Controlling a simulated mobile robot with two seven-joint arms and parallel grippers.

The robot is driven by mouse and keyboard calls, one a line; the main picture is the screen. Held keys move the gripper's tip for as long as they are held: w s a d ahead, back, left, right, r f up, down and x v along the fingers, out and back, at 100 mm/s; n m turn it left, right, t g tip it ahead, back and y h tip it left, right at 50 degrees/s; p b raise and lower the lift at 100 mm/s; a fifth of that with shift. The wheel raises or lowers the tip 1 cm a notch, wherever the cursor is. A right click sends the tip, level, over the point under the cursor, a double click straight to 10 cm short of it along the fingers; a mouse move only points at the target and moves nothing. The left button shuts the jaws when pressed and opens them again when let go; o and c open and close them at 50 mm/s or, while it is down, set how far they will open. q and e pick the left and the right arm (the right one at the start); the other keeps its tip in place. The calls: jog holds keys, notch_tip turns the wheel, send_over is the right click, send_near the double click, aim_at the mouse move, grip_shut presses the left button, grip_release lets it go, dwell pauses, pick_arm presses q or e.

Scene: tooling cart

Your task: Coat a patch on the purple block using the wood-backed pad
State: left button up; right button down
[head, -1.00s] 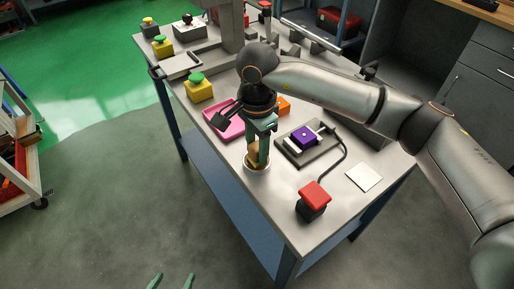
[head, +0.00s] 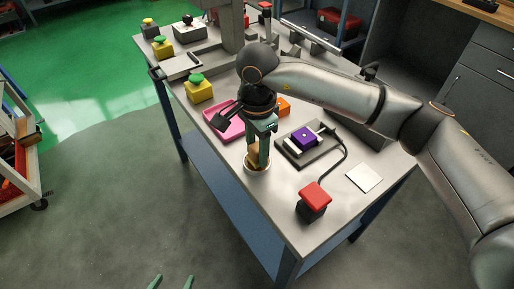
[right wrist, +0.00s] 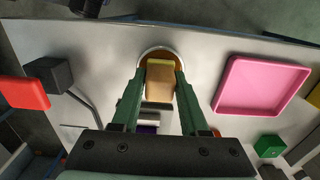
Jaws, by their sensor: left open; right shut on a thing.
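The purple block (head: 303,138) sits in a dark fixture (head: 294,153) with pale jaws, right of my right gripper. My right gripper (head: 257,160) points down and is shut on the wood-backed pad (head: 254,154). In the right wrist view the pad (right wrist: 160,92) shows tan wood with a yellow layer between the green fingers. Its lower end is in or over a round dish (head: 257,168) near the table's front edge; I cannot tell whether it touches the bottom. My left gripper (head: 172,282) is open and empty at the bottom edge of the head view, away from the table.
A pink tray (head: 215,124) lies left of my right gripper, with an orange block (head: 283,106) behind. A red-topped button box (head: 313,198) and white square (head: 364,177) are at the right. Green-topped yellow boxes (head: 199,90) stand on the left.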

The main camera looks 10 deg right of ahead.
aim_at(257, 146)
jog(key=shift+r+p, duration=1.65)
jog(key=shift+r, duration=1.8)
